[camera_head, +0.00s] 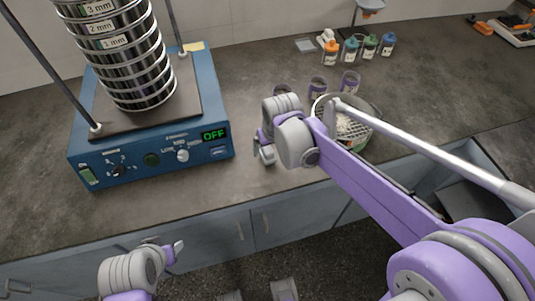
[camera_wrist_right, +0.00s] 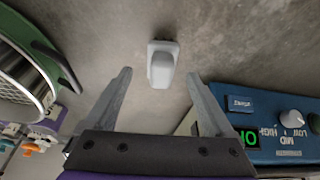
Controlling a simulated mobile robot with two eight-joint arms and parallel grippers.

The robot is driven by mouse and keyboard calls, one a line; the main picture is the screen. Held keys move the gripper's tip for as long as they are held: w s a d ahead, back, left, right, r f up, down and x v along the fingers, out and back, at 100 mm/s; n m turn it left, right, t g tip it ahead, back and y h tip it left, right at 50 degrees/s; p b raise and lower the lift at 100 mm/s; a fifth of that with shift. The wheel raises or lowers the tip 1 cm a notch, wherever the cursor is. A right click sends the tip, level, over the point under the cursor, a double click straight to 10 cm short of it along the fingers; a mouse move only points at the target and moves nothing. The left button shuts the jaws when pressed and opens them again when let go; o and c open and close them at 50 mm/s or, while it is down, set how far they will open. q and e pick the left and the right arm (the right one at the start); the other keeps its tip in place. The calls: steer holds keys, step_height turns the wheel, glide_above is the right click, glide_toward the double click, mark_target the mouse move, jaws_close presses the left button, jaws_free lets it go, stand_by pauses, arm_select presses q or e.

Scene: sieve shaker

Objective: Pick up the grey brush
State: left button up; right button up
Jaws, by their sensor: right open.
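A light grey object that looks like the grey brush (camera_wrist_right: 163,66) is on the dark countertop in the right wrist view. It lies ahead of and between the fingertips of my right gripper (camera_wrist_right: 159,75), which is open and empty. No contact shows. In the head view my right gripper (camera_head: 265,152) is over the counter just right of the blue shaker, and I cannot pick out the brush there. My left gripper (camera_head: 174,251) is low at the left, in front of the counter; its jaw opening is unclear.
The blue sieve shaker (camera_head: 148,167) carries a sieve stack (camera_head: 130,62) and reads OFF. Coloured bottles (camera_head: 350,50) stand farther back.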

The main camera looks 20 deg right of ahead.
mark_target(268, 150)
steer(key=x, duration=0.3)
steer(key=shift+a+f, duration=0.1)
steer(key=shift+f, duration=0.2)
jaws_close()
